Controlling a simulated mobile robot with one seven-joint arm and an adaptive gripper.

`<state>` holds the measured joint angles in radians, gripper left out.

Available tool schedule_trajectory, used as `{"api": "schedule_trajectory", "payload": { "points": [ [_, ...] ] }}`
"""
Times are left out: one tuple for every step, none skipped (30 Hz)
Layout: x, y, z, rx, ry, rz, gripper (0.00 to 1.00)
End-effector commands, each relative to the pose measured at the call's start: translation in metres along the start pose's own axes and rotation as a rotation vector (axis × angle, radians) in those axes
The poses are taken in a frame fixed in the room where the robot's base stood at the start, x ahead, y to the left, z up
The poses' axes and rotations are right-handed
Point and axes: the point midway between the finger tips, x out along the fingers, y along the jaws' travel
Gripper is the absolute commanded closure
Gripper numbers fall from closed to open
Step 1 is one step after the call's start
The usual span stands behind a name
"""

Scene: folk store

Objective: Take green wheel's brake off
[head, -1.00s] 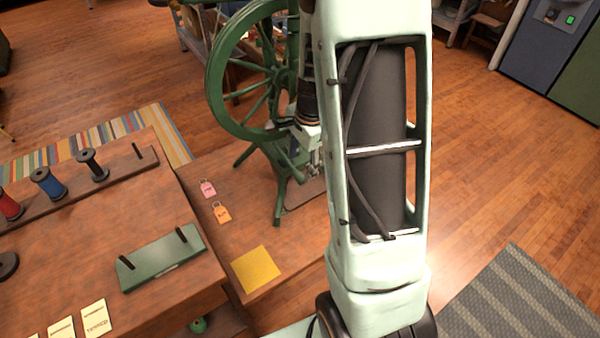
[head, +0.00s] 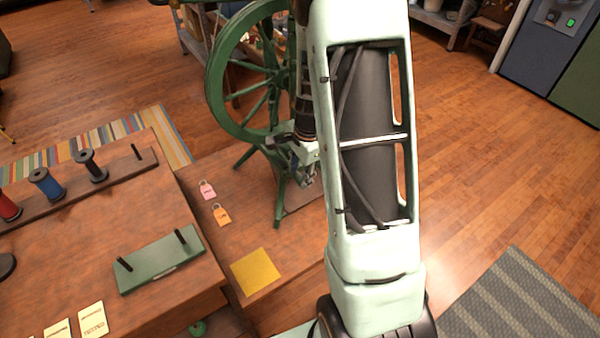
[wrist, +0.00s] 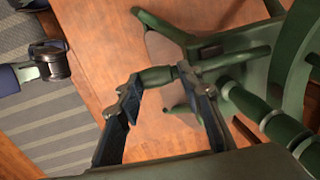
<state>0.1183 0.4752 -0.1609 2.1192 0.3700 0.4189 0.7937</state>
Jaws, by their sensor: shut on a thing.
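The green spinning wheel (head: 214,98) stands upright on a wooden surface, partly hidden behind my arm in the head view. My gripper (head: 306,177) is low beside its hub and frame. In the wrist view, my gripper (wrist: 160,82) has its two dark fingers on either side of a short green turned handle (wrist: 156,75), which appears to be the brake lever. The fingers are shut on this handle near their tips. Green legs and struts of the wheel's frame (wrist: 285,130) fill the right side of that view. The lever's far end is partly hidden by the right finger.
A pink tag (head: 207,190), an orange tag (head: 221,215) and a yellow sheet (head: 255,271) lie on the low wooden platform. A workbench (head: 90,240) at left holds spools and a green pegged board (head: 160,262). Open floor lies to the right.

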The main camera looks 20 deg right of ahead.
Motion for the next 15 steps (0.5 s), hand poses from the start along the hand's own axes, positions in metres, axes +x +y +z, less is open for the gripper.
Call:
{"api": "schedule_trajectory", "payload": {
  "points": [
    [0.0, 0.0002, 0.0, 0.0, 0.0, 0.0, 0.88],
    [-0.0001, 0.0002, 0.0, 0.0, 0.0, 0.0, 0.92],
    [-0.0001, 0.0002, 0.0, 0.0, 0.0, 0.0, 0.96],
    [0.0, 0.0003, 0.0, 0.0, 0.0, 0.0, 0.99],
    [-0.0001, 0.0003, 0.0, 0.0, 0.0, 0.0, 1.0],
    [-0.0001, 0.0003, 0.0, 0.0, 0.0, 0.001, 1.0],
    [-0.0001, 0.0003, 0.0, 0.0, 0.0, 0.001, 1.0],
    [-0.0001, 0.0003, 0.0, 0.0, 0.0, 0.001, 1.0],
    [-0.0006, 0.0002, 0.0, 0.0, 0.0, 0.002, 1.0],
    [-0.0012, -0.0001, 0.0001, 0.0, -0.001, 0.004, 1.0],
    [-0.0022, -0.0006, 0.0002, -0.001, -0.001, 0.007, 1.0],
    [-0.0038, -0.0013, 0.0002, -0.001, -0.001, 0.013, 1.0],
    [-0.005, -0.0018, 0.0002, -0.001, -0.002, 0.019, 1.0],
    [-0.006, -0.0019, 0.0002, -0.001, -0.002, 0.027, 1.0],
    [-0.0077, -0.0025, 0.0003, 0.0, -0.003, 0.039, 1.0]
  ]
}}
